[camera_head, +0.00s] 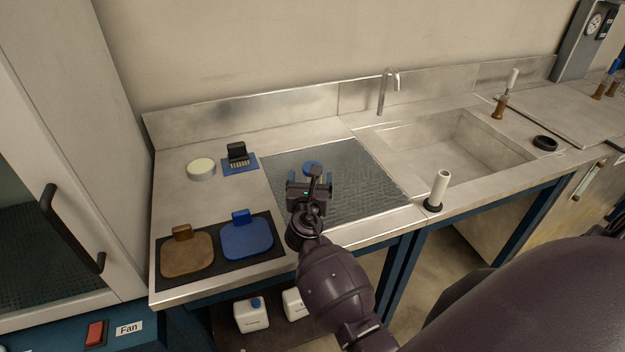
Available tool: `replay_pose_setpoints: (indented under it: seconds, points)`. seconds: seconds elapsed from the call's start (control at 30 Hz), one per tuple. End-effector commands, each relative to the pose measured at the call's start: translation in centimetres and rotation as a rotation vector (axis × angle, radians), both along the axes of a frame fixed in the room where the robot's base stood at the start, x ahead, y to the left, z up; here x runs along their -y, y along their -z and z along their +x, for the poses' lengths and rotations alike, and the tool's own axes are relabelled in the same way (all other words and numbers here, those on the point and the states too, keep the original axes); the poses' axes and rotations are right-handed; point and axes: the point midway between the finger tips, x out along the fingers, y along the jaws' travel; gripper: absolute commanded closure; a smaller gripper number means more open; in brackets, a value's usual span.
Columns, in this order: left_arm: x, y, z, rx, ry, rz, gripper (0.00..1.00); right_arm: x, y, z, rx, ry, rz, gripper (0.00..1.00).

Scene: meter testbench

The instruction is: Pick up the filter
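No thing here is clearly marked as the filter. A white upright cylinder (440,188) stands in a black ring at the front edge, right of the mesh panel. A pale round disc (201,168) with a cream top lies at the back left of the bench. My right gripper (311,182) is over the mesh panel, near a small blue round thing (312,166) just beyond it. It is apart from both the cylinder and the disc. Its fingertips are partly hidden by its own body, so its opening is unclear. My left gripper is not in view.
The mesh panel (385,190) is mostly bare. A brown pad (187,256) and a blue pad (247,239) lie front left; a black-and-blue brush-like item (240,160) lies behind. The sink (440,145) with its tap (385,90) is at right. A cabinet (60,120) stands left.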

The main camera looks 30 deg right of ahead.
Motion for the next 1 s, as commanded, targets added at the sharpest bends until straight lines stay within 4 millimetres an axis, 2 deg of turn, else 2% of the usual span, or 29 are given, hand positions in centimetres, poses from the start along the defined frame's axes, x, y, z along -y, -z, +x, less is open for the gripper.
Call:
replay_pose_setpoints:
  seconds: [0.2, 0.53, 0.9, 1.0]
  points:
    - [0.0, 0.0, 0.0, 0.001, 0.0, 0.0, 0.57, 1.9, 0.0, 2.1, 0.0, -0.001, 0.0, 0.14]
    - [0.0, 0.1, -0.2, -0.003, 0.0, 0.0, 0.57, 2.3, 0.0, 2.6, -0.001, -0.001, 0.001, 0.14]
    - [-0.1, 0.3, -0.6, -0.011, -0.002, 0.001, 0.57, 2.3, 0.0, 2.5, -0.001, -0.001, 0.001, 0.69]
    - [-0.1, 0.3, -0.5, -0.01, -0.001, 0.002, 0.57, 2.3, 0.0, 2.6, 0.001, -0.001, 0.001, 0.72]
